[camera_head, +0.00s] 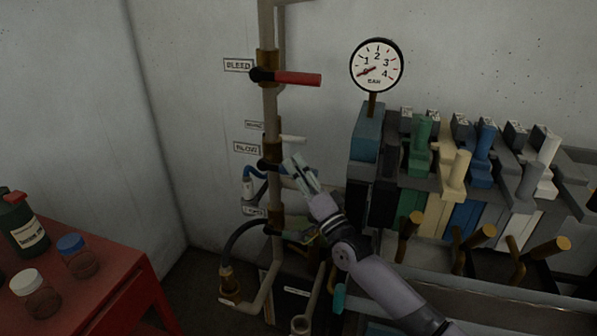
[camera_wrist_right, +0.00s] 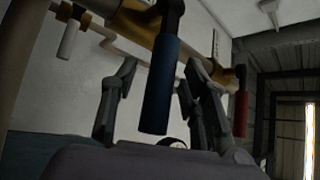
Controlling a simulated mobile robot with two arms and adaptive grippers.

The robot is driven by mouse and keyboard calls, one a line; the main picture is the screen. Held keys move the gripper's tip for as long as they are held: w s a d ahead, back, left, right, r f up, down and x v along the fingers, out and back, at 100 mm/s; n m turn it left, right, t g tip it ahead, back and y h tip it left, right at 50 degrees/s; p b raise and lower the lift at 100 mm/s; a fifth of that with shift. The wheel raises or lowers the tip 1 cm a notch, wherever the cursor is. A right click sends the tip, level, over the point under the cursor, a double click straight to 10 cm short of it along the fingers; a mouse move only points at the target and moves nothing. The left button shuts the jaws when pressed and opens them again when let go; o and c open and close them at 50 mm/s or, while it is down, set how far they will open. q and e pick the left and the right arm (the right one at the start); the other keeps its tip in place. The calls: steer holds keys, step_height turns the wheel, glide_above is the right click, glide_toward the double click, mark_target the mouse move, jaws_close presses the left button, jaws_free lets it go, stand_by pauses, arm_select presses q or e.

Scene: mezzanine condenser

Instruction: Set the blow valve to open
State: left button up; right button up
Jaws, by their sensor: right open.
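The blow valve (camera_head: 266,164) sits on the vertical pipe beside its BLOW label (camera_head: 246,148). Its blue lever (camera_wrist_right: 162,85) points out to the right from the pipe in the head view, partly hidden by my right gripper (camera_head: 303,176). In the right wrist view, the lever stands between the two spread fingers of my right gripper (camera_wrist_right: 160,105), with a gap visible on the left side. The fingers are open around the lever; contact on the right side cannot be told. My left gripper is out of view.
The bleed valve's red lever (camera_head: 297,79) points right above. A white lever (camera_head: 293,139) is close above the gripper. A gauge (camera_head: 376,66) reads near zero. Colored valve blocks (camera_head: 455,180) stand to the right; a red table (camera_head: 125,285) with bottles is at the left.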

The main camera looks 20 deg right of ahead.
jaws_close()
stand_by(0.3)
stand_by(0.4)
